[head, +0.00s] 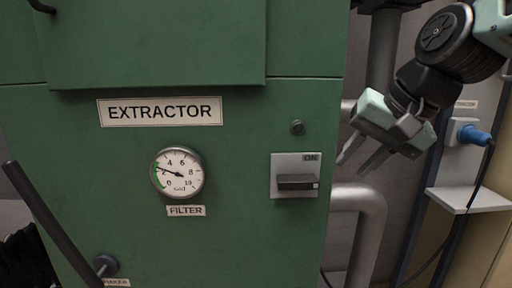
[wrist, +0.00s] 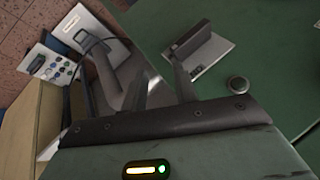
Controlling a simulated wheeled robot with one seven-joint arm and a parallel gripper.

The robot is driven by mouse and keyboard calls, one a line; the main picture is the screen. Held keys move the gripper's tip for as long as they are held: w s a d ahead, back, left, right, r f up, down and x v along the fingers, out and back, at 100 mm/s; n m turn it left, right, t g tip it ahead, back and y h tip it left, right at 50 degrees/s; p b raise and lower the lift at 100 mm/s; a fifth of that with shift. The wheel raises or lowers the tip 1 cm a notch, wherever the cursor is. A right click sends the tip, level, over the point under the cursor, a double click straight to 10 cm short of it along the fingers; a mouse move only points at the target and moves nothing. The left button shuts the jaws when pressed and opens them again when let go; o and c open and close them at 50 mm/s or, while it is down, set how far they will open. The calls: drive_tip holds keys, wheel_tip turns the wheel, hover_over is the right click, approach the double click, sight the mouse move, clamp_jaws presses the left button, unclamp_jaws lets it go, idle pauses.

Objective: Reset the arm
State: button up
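My gripper (head: 356,166) is at the right in the head view, in front of the pipes and to the right of the green extractor cabinet (head: 240,235). Its two fingers are apart, with nothing between them, and point down and left. In the wrist view my gripper (wrist: 160,78) also shows two separated, empty fingers. The switch (head: 297,182) on the cabinet has a grey plate marked ON at its top and a dark, horizontal handle. The switch also shows in the wrist view (wrist: 212,58), beyond the right finger; I see no contact in the head view.
A round filter gauge (head: 178,172) and a small round knob (head: 297,127) are on the cabinet front. A dark lever (head: 50,225) sticks out at lower left. Grey pipes (head: 365,220), a blue plug (head: 473,135) with a cable, and a small shelf (head: 470,199) are at right.

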drive_tip(key=s+a+f+n+g+h, duration=0.2)
drive_tip(key=s+f+n, duration=0.4)
drive_tip(key=s+f, duration=0.35)
drive_tip(key=s+a+f+n+g+h, duration=0.1)
drive_tip(key=s+f+n+g, duration=0.3)
drive_tip(key=s+f, duration=0.55)
wheel_tip(320, 180, up, 16)
drive_tip(key=s+n+t+p, duration=0.1)
drive_tip(key=p, duration=1.3)
drive_tip(key=shift+f+p, duration=0.15)
drive_tip(key=shift+p, duration=0.2)
drive_tip(key=shift+a, duration=0.1)
